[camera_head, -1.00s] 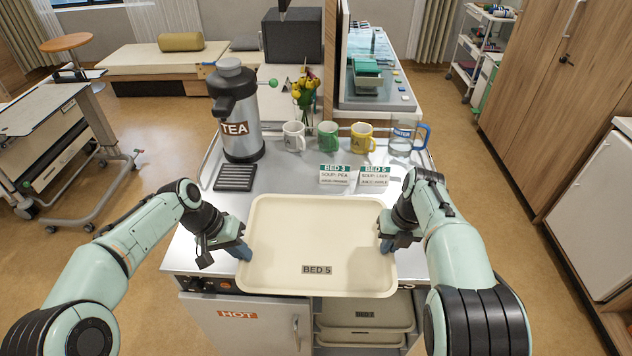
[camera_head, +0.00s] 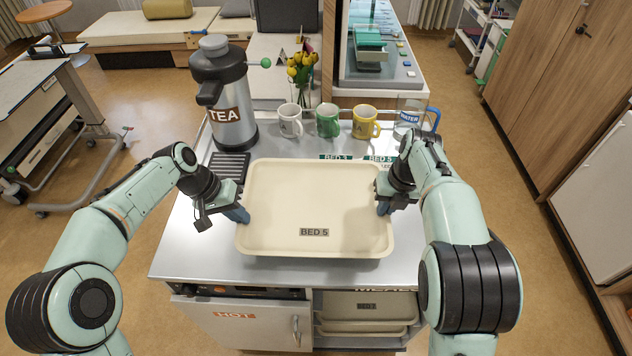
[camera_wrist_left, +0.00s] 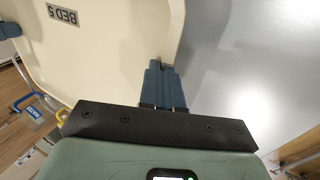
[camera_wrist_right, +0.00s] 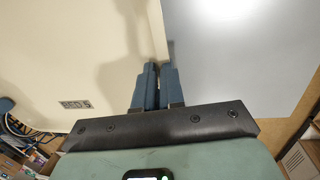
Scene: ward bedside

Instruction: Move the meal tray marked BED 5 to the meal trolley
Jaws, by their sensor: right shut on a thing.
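The cream meal tray marked BED 5 (camera_head: 315,200) is level over the steel top of the meal trolley (camera_head: 200,258); I cannot tell whether it touches the top. Its label (camera_head: 314,232) faces me. My left gripper (camera_head: 240,214) is at the tray's left rim, its fingers closed over the edge; they also show in the left wrist view (camera_wrist_left: 162,72). My right gripper (camera_head: 383,206) is shut on the right rim, with its fingers seen in the right wrist view (camera_wrist_right: 158,72). Cards for BED 3 (camera_head: 336,157) and BED 5 (camera_head: 379,158) are mostly hidden behind the tray.
A TEA flask (camera_head: 226,95), a black drip grille (camera_head: 230,166), white (camera_head: 290,120), green (camera_head: 327,120) and yellow (camera_head: 365,121) mugs and a WATER jug (camera_head: 411,117) stand behind the tray. Other trays (camera_head: 365,305) lie in the shelf below, beside the HOT door (camera_head: 240,320).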

